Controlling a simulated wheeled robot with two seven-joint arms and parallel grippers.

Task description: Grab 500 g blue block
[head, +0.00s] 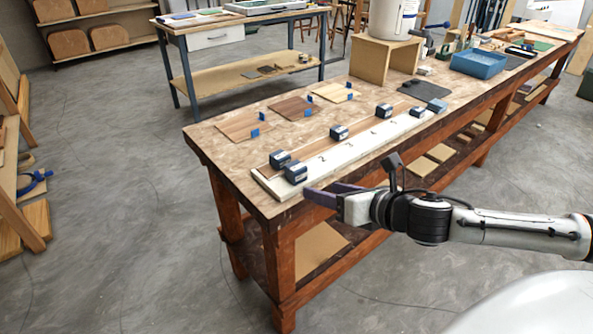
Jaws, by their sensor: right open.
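Several dark blue blocks with pale label bands stand on and along a long white board with printed numbers (345,153) on the wooden workbench (215,150). Two blocks are close together at the board's near left end, one behind (280,159) and one in front (295,172). Others stand farther along, such as one near the middle (339,132) and one beyond it (384,110). The labels are too small to read, so I cannot tell which is 500 g. My right gripper (322,194) is open and empty at the bench's front edge, right of and nearer than the front left block. My left gripper is out of view.
Thin wooden sheets with small blue clips (240,124) lie behind the board. A wooden box stand (384,58) holds a white bucket (393,18). A blue tray (478,64) is farther right. A second table (240,75) stands behind, across open floor.

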